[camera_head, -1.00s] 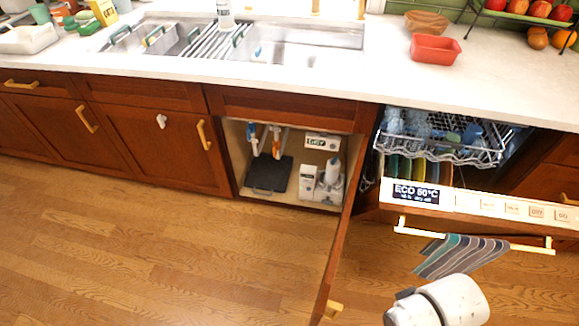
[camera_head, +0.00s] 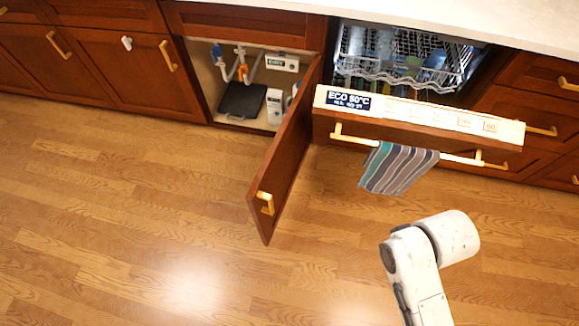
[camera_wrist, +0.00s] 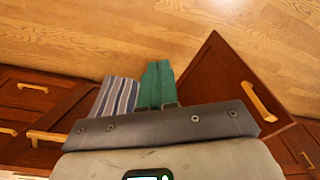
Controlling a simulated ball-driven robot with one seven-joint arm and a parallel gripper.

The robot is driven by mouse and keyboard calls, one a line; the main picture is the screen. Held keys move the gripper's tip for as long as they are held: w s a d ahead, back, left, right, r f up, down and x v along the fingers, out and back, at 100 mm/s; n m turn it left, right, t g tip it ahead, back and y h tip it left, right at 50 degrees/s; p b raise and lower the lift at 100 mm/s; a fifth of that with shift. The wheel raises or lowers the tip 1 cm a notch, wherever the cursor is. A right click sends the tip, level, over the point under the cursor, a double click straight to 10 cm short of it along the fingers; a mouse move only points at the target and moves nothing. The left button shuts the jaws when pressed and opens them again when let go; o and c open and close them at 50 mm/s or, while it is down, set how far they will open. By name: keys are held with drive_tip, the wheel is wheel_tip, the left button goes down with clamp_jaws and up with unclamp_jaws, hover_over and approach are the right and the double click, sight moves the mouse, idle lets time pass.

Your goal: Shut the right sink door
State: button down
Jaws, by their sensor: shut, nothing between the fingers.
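The right sink door (camera_head: 287,150) is the brown door hinged beside the dishwasher. It stands wide open, swung out over the floor, with its yellow handle (camera_head: 266,203) near the free edge. The door also shows at the right in the wrist view (camera_wrist: 222,75), with the handle (camera_wrist: 258,101) turned toward the camera. My gripper's green fingers (camera_wrist: 157,84) are together and empty, left of the door and apart from it in the picture. In the head view only my white arm shows, right of the door; the fingers cannot be made out.
The open sink cabinet (camera_head: 243,98) holds pipes and a dark board. The dishwasher front (camera_head: 420,118) juts out right of the door, with a striped towel (camera_head: 397,168) on its bar. The wooden floor (camera_head: 130,200) left of the door is clear.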

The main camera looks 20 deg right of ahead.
drive_tip(key=w+a+f+m+y+b, duration=0.3)
drive_tip(key=w+a+f+m+y, duration=0.15)
drive_tip(key=f, duration=0.35)
drive_tip(key=m+t+y+b, duration=0.5)
drive_tip(key=m+t+y, duration=0.45)
drive_tip(key=m, duration=1.15)
approach(269, 175)
drive_tip(key=shift+t, duration=0.45)
drive_tip(key=x, duration=0.4)
drive_tip(key=b+x, duration=0.1)
drive_tip(key=x, duration=0.1)
drive_tip(key=shift+w+a+f, duration=0.2)
drive_tip(key=shift+a+f, duration=0.1)
drive_tip(key=shift+a, duration=0.1)
